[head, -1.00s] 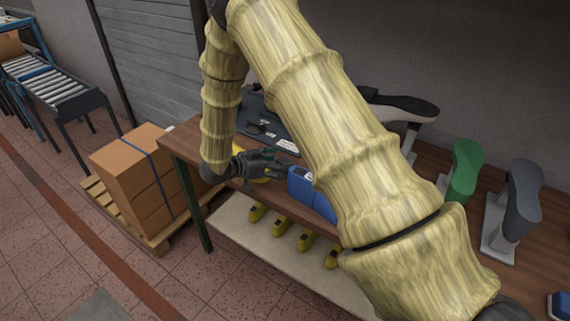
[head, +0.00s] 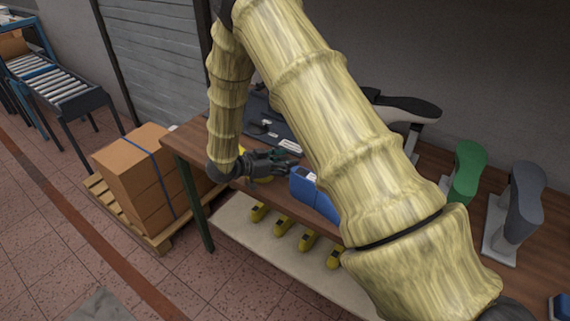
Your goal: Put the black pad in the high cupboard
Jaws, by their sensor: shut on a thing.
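My gripper (head: 268,164) is at the front of the wooden workbench, left of a blue box (head: 316,196). It is shut on a small dark thing that blends with its dark fingers. This looks like the black pad, but its outline cannot be made out. No high cupboard is in view. My own arm hides the middle of the bench.
A dark mat (head: 258,108) with a white label lies behind my gripper on the workbench (head: 186,143). Green (head: 467,172) and grey (head: 525,190) shoe lasts stand at right. Several yellow things line the lower shelf (head: 234,213). Strapped cartons (head: 137,172) stand at left.

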